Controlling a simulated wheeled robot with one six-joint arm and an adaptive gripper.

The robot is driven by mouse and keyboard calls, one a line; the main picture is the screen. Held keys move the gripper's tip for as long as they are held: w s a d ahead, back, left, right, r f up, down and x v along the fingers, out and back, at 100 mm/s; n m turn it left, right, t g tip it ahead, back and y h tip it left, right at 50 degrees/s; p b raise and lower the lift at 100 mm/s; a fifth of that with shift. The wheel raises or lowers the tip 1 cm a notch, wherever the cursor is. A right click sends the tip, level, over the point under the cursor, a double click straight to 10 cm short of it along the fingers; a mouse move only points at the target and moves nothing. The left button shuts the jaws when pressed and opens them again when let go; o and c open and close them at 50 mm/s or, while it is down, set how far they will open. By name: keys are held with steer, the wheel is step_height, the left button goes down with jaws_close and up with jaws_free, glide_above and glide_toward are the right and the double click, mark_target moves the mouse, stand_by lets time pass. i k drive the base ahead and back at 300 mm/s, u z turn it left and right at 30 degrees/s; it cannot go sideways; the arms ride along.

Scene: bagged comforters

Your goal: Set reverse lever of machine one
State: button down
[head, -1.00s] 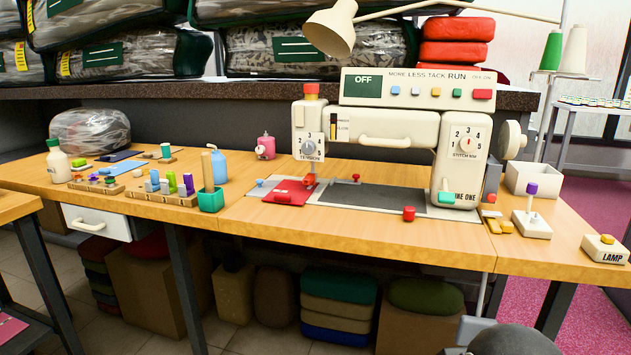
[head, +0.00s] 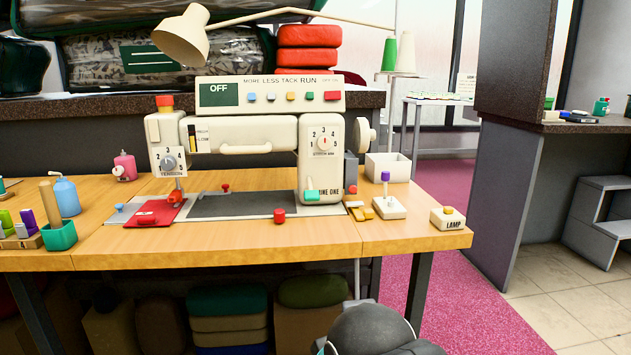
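Machine one (head: 240,155) is a cream sewing machine on the wooden table, with "INE ONE" readable at the base of its right column. A teal lever (head: 312,195) sits low on that column, beside the lettering; I take it for the reverse lever, though no label on it is readable. The column also carries a stitch dial (head: 324,143), and a tension dial (head: 169,164) is on the left head. The panel above reads OFF. A dark rounded part of my own body shows at the bottom edge. My gripper's fingers are not visible.
A purple-topped stand (head: 388,207), a white box (head: 388,167) and a LAMP button block (head: 448,218) sit right of the machine. A red knob (head: 279,215) stands in front. The cream lamp (head: 184,38) hangs above. Pink floor (head: 470,300) lies open at right.

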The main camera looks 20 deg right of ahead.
mark_target(310, 195)
steer(key=k, duration=0.5)
steer(key=u, duration=1.75)
steer(key=i, duration=1.15)
steer(key=z, duration=2.35)
